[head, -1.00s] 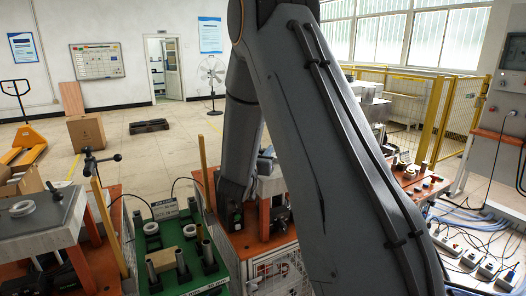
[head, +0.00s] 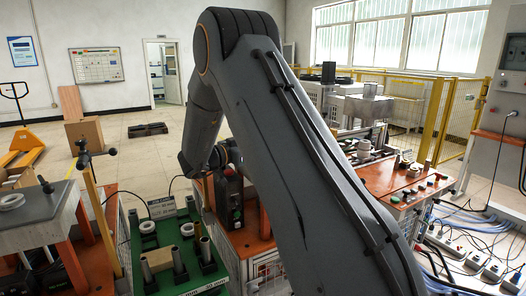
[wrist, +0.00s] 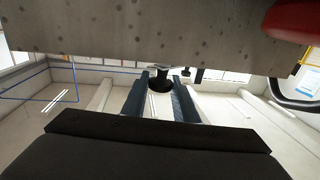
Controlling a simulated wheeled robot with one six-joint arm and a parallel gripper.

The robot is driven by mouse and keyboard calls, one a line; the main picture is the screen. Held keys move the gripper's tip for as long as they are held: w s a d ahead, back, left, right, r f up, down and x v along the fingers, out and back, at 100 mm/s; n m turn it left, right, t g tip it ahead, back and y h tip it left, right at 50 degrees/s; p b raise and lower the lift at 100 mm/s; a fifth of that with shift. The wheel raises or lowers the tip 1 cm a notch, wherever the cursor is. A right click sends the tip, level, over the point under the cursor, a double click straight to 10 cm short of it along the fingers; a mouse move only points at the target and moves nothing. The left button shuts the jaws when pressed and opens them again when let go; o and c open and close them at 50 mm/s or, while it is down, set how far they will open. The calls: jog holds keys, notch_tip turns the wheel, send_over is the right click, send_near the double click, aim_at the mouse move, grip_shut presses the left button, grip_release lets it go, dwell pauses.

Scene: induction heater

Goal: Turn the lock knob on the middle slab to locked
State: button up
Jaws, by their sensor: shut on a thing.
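In the wrist view my gripper (wrist: 160,92) has two dark blue fingers pointing away from the camera. A small black knob (wrist: 160,80) is between the fingertips, and they are shut on it. A grey speckled slab (wrist: 140,32) spans the top of the wrist view, just above the fingers and the knob. The knob's marking and turn angle cannot be read. In the head view my own arm hides the fingertips, the knob and most of the middle station.
A green tray (head: 180,285) holds metal cylinders and a tan block (head: 159,260). An orange bench (head: 385,180) stands at right. A red object (wrist: 295,18) shows top right in the wrist view.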

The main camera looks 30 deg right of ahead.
jog(key=m+g+b, duration=0.2)
jog(key=g, duration=0.1)
jog(key=m+g+b, duration=0.2)
jog(key=g, duration=0.1)
jog(key=shift+w+f+g, duration=0.1)
jog(key=shift+f+g, duration=0.1)
jog(key=shift+g, duration=0.1)
jog(key=m+g+b, duration=0.2)
jog(key=shift+r+g+y, duration=0.15)
jog(key=shift+g+y, duration=0.15)
jog(key=shift+r+g+b, duration=0.1)
jog(key=shift+g+b, duration=0.2)
jog(key=shift+b, duration=0.1)
jog(key=o, duration=1)
